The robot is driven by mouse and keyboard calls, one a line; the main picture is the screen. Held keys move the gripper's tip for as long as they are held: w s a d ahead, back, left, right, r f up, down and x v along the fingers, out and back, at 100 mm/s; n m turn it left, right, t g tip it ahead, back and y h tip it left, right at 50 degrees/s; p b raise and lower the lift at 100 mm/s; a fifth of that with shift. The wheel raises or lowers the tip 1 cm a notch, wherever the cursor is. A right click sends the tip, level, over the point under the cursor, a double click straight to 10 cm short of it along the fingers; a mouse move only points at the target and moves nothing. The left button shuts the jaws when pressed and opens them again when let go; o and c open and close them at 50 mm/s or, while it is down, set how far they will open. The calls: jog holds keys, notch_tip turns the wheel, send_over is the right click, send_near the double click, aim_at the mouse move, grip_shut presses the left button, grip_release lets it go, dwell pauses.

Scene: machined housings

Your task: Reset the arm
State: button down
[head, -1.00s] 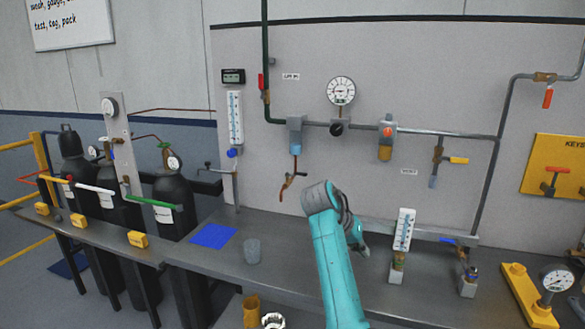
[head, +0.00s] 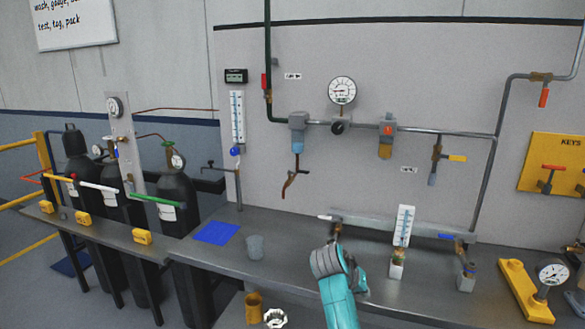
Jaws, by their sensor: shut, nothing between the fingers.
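My arm, teal with a grey end joint, rises from the bottom of the head view, right of the middle. My gripper (head: 361,281) is at its end, low over the front part of the bench, and mostly hidden behind the wrist. Only a small teal part of it shows, with nothing seen in it. It is apart from the rotameter with the white scale (head: 403,227) on the bench to its right.
The grey bench (head: 290,255) carries a blue mat (head: 217,233), a grey cup (head: 256,247) and a yellow gauge stand (head: 525,292). A low pipe manifold (head: 375,224) runs behind my wrist. Black gas cylinders (head: 178,200) stand at the left. Pipes and a gauge (head: 342,91) hang on the wall panel.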

jog(key=s+f+n+t+y, duration=0.1)
jog(key=s+f+n+t, duration=0.1)
jog(key=s+f, duration=0.8)
jog(key=s+f+n+t+y, duration=0.1)
jog(key=s+f+t+y, duration=0.1)
jog(key=s+f, duration=0.85)
jog(key=s+f+n+t+y, duration=0.1)
jog(key=s+f, duration=0.4)
jog(key=s, duration=0.4)
jog(key=s+a+r+t+y, duration=0.1)
jog(key=s+r, duration=0.2)
jog(key=s, duration=0.6)
jog(key=s+r+t+y, duration=0.1)
jog(key=s+r, duration=0.1)
jog(key=s, duration=0.8)
jog(key=s+r+m+t, duration=0.1)
jog(key=s+r+t, duration=0.2)
jog(key=s+r, duration=1)
notch_tip(320, 180, up, 4)
jog(key=shift+s+f, duration=0.1)
jog(key=shift+s, duration=0.1)
